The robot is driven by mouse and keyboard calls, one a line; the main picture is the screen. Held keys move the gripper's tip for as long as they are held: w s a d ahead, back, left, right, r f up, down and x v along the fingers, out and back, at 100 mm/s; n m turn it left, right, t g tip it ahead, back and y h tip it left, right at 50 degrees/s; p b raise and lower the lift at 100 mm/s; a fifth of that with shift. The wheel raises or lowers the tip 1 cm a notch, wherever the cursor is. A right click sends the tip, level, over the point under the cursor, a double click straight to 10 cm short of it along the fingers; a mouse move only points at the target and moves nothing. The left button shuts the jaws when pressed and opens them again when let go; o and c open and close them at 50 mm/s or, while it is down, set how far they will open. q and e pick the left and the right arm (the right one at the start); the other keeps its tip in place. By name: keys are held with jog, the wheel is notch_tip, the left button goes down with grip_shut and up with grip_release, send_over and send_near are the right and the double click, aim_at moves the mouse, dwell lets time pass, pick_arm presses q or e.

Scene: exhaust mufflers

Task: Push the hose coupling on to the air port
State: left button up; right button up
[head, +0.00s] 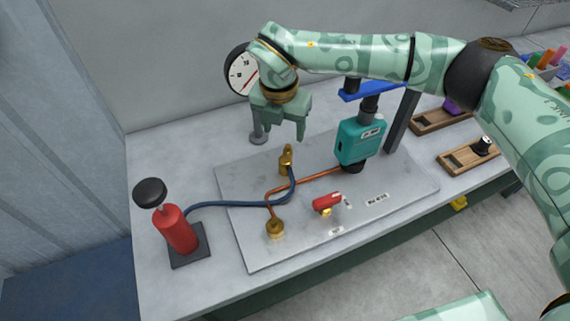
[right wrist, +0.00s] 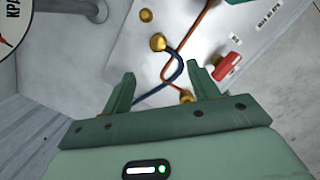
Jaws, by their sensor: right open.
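The blue hose (head: 232,204) runs from the red pump across the grey plate to a brass coupling (head: 286,160), which stands upright near the plate's back edge. In the right wrist view the coupling (right wrist: 158,42) lies beyond the fingertips. A brass fitting (head: 275,228) at the plate's front left, joined to a copper pipe, looks like the air port; it shows in the right wrist view (right wrist: 187,97), partly hidden by a finger. My right gripper (head: 288,131) points down, open and empty, above the coupling; its fingers also show in the wrist view (right wrist: 160,76). My left gripper is out of view.
A red hand pump (head: 175,229) stands at the left. A dial gauge (head: 242,75) stands behind my gripper. A teal unit (head: 361,141) stands right of the coupling. A red-handled valve (head: 327,201) sits on the plate (head: 375,218). Wooden trays (head: 455,160) lie at the right.

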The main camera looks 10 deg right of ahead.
aim_at(285, 159)
jog(key=f, duration=0.3)
jog(key=f+b, duration=0.1)
jog(key=f, duration=0.2)
jog(key=w+f, duration=0.1)
jog(key=f, duration=0.2)
jog(key=shift+d, duration=0.35)
jog(key=f+b, duration=0.1)
jog(key=f, duration=0.1)
jog(key=w+f+b, duration=0.1)
jog(key=f, duration=0.2)
jog(key=shift+d+f, duration=0.1)
jog(key=shift+c, duration=0.3)
jog(key=c, duration=1)
